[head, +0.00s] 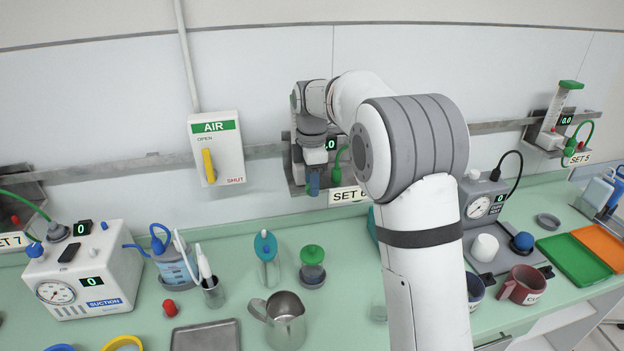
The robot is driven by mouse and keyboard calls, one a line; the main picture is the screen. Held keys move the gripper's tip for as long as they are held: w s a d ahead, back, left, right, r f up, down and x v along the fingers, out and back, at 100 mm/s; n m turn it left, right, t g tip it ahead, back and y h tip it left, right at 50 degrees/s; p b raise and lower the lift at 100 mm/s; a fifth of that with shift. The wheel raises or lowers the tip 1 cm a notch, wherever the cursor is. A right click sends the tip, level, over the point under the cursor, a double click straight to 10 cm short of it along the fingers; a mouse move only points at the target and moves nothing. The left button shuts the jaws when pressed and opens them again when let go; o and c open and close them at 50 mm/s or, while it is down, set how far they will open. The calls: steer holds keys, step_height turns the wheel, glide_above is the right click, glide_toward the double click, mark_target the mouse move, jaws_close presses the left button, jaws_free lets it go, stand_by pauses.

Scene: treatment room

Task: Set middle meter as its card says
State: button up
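The middle meter (328,144) hangs on the wall rail behind my arm. Its display is partly covered and shows ".0". Its card (345,197) reads "SET 6", with the right end close to my arm. A green hose (339,160) shows beside the meter. My gripper (313,184) points down in front of the meter, at its left part. The fingers are small and dark here, so I cannot tell whether they are open or touch anything. The meter's tube and knob are hidden or not clear behind my arm.
The right meter (562,112) reads 0.0, with a "SET 5" card (579,159). A "SET 7" card (10,241) is at the far left. An AIR box (216,150) has a yellow lever. The bench below holds a suction unit (85,268), a metal jug (285,322) and cups.

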steer(key=shift+f, duration=0.2)
steer(key=shift+c, duration=0.3)
steer(key=c, duration=0.8)
steer(key=shift+a, duration=0.1)
